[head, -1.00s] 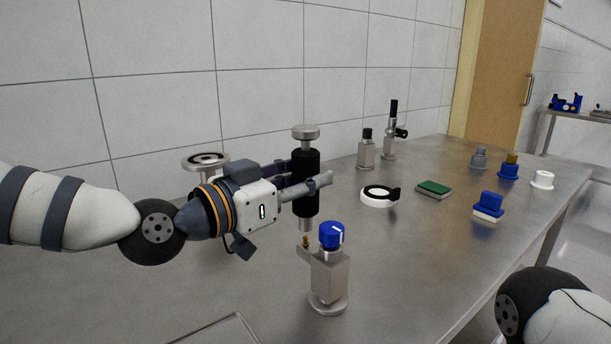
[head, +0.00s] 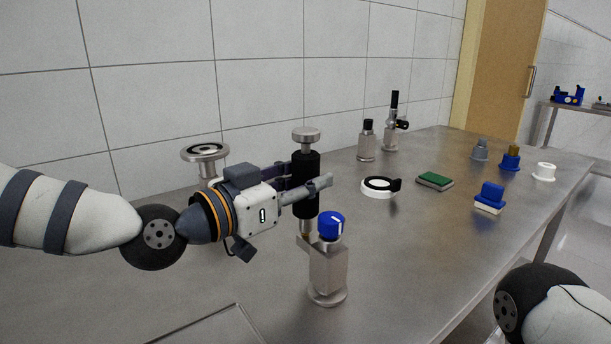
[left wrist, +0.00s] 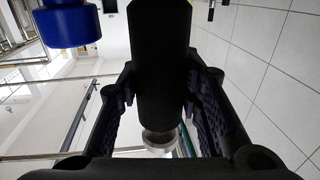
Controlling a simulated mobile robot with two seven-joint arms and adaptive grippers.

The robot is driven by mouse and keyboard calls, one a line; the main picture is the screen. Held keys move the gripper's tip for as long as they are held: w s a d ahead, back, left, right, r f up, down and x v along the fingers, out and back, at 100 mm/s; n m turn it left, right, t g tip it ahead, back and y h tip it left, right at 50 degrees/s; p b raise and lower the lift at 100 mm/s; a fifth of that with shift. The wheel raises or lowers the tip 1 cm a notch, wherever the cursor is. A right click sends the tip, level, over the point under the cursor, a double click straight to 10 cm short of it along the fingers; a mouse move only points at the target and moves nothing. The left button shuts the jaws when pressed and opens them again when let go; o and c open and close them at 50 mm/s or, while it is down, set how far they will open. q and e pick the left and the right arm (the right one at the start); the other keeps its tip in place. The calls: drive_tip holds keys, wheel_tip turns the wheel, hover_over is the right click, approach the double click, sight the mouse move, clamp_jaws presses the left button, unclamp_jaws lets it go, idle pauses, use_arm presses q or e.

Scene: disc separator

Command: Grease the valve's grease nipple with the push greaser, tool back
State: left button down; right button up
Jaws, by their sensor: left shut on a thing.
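The push greaser (head: 306,170), a black cylinder with a metal push cap on top and a metal nozzle below, is upright in my left gripper (head: 312,183). The gripper is shut around its black body. The valve (head: 328,272) is a metal block on a round foot with a blue knob (head: 331,226). The greaser's nozzle is at the valve's left side arm, over the grease nipple, which is now hidden; I cannot tell whether they touch. The left wrist view shows the greaser (left wrist: 160,70) between both fingers and the blue knob (left wrist: 68,25) beside it. My right gripper is out of view.
A round flanged metal piece (head: 205,152) stands behind my left gripper. A white ring (head: 378,188), a green-topped block (head: 435,181), a blue block (head: 490,198) and several fittings stand farther right. Table around the valve's front is clear.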

use_arm(q)
drive_tip(key=shift+r, duration=0.1)
drive_tip(key=shift+f, duration=0.45)
drive_tip(key=c, duration=1.1)
unclamp_jaws()
drive_tip(key=shift+o, duration=0.2)
